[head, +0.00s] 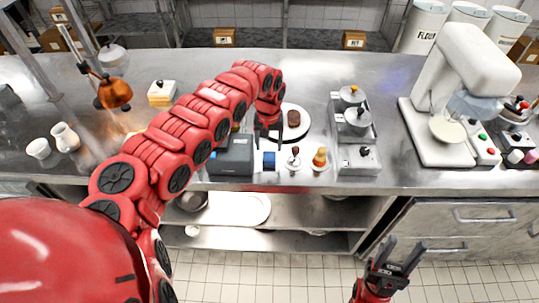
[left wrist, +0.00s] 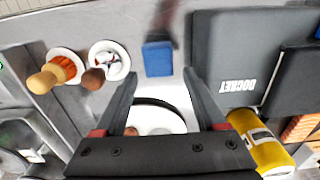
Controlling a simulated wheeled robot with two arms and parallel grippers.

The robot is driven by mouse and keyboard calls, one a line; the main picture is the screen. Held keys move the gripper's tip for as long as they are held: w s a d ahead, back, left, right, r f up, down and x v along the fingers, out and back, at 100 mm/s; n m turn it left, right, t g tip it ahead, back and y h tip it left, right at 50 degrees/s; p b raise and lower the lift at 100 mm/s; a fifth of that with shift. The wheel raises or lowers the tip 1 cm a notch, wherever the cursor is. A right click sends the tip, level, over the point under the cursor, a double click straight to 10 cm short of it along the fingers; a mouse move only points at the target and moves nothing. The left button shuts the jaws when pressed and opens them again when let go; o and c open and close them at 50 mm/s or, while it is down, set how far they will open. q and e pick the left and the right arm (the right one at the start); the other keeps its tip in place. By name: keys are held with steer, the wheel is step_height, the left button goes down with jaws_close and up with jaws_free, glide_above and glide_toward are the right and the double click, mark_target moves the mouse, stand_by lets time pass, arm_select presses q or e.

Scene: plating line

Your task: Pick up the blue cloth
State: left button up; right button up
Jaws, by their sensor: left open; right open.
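The blue cloth (head: 269,160) is a small folded block on the steel counter near its front edge, just right of the dark docket box. It also shows in the left wrist view (left wrist: 157,58), just beyond the fingertips and between their lines. My left gripper (head: 267,136) is open and empty, above the counter and behind the cloth in the head view; the fingers appear in the left wrist view (left wrist: 160,74). My right gripper (head: 396,257) is open and empty, low in front of the counter, away from the cloth.
The dark docket box (left wrist: 235,50) stands close beside the cloth. On the other side are a small brown-topped tool (head: 294,158) and an orange-topped one (head: 320,159). A white plate (head: 303,132) with a brown patty lies behind. A yellow can (left wrist: 262,142) is near my left gripper.

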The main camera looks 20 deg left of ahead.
mark_target(269, 156)
arm_select(q)
steer(key=shift+s+f+p, duration=0.2)
steer(key=shift+f+p, duration=0.2)
steer(key=f, duration=0.1)
steer(key=f+p, duration=0.1)
steer(key=f, duration=0.1)
steer(key=shift+w+d+f+p, duration=0.1)
steer(key=shift+d+f+p, duration=0.15)
steer(key=shift+f+p, duration=0.1)
steer(key=shift+f, duration=0.5)
steer(key=shift+a, duration=0.1)
steer(key=c, duration=1.1)
